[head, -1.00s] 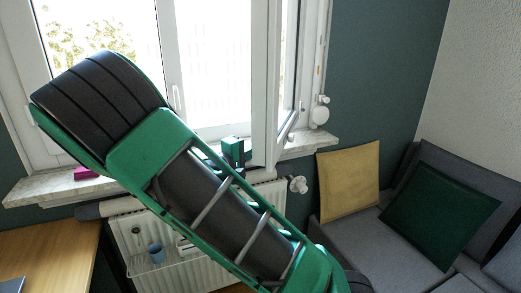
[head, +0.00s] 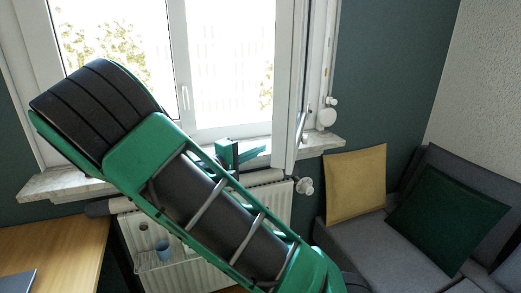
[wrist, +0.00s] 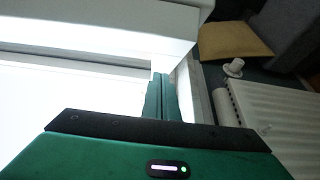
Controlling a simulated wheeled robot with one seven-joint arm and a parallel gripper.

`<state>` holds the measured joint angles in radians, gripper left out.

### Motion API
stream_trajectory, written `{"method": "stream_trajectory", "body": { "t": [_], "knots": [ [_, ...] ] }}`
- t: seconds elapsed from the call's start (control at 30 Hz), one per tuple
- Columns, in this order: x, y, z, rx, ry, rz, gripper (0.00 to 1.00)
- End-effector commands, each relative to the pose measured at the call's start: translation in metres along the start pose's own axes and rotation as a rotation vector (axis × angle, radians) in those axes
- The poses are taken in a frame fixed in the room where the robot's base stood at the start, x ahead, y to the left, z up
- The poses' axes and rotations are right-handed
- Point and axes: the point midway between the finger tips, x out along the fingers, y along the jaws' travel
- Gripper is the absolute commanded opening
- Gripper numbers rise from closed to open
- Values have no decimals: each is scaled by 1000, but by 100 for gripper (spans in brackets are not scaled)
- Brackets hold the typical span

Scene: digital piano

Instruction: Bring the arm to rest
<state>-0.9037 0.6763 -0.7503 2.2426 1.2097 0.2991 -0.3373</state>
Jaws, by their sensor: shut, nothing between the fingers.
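My green and black arm fills the left and middle of the head view, reaching up in front of the window and folding behind itself. My gripper (head: 256,153) shows partly beyond the arm, just above the window sill. In the wrist view its two green fingers (wrist: 160,80) lie together, shut and empty. They point toward the white window frame. I cannot tell how near the fingertips are to the frame.
The white window (head: 225,75) has a sash (head: 289,80) standing open near my gripper. Below are a stone sill (head: 325,142) and a radiator (head: 275,207) with a valve knob (head: 305,186). A wooden desk (head: 50,250) is at left; a grey sofa (head: 355,243) with cushions at right.

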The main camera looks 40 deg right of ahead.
Motion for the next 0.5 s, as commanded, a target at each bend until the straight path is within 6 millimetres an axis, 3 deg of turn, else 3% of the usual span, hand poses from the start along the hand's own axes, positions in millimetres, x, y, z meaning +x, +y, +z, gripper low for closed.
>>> {"method": "stream_trajectory", "body": {
  "t": [0.2, 0.5],
  "knots": [
    [-45, 1, 11, 1, 6, 0, 0],
    [-78, 0, 20, 1, 7, 0, 0]
  ]
}}
